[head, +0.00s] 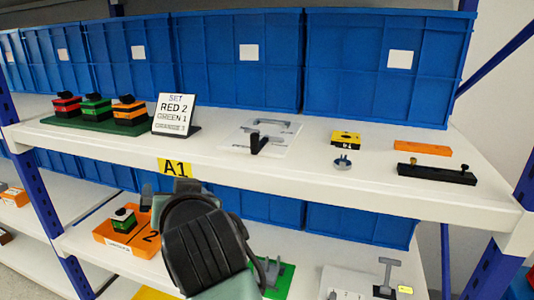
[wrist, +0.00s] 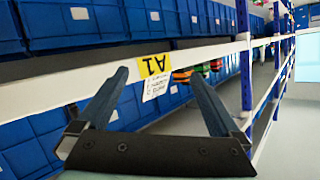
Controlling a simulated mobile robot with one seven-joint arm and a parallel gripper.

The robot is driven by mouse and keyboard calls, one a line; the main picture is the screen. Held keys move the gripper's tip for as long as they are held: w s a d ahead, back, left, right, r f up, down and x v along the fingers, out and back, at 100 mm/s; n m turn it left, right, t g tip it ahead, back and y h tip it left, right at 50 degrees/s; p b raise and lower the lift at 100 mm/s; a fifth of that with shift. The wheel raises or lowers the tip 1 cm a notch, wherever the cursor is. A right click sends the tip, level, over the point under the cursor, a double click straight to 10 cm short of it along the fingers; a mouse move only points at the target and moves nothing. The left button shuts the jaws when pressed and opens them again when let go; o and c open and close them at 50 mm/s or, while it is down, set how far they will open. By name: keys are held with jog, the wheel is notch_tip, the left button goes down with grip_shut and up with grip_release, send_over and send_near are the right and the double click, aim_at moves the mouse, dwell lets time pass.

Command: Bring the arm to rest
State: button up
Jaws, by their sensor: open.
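My gripper (wrist: 157,100) is open and empty in the wrist view, its two fingers spread apart. Between them, farther off, shows the front edge of the shelf with the yellow A1 label (wrist: 154,66). In the head view my arm rises at the bottom centre, in front of the lower shelf and below the A1 label (head: 174,168). The fingers are mostly hidden there behind my dark wrist. Red (head: 66,105), green (head: 96,107) and orange (head: 130,110) rotary switches stand on a green base at the upper shelf's left. A sign beside them reads SET, RED 2, GREEN 1.
Blue bins (head: 240,60) line the back of the upper shelf (head: 300,160).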

jog(key=s+d+r+t, duration=0.3)
jog(key=r+t, duration=0.1)
jog(key=r, duration=0.5)
jog(key=s+d+r+t, duration=0.2)
jog(key=s+r+t, duration=0.2)
jog(key=r, duration=0.5)
jog(key=s+d+r+m+t+h, duration=0.2)
jog(key=s+d+r+t+h, duration=0.35)
jog(key=s+d+r, duration=0.4)
notch_tip(320, 180, up, 26)
jog(key=s+t+p, duration=0.1)
jog(key=p, duration=2.4)
jog(key=shift+s+d+h+p, duration=0.2)
jog(key=shift+s+h+p, duration=0.1)
jog(key=shift+h+p, duration=0.05)
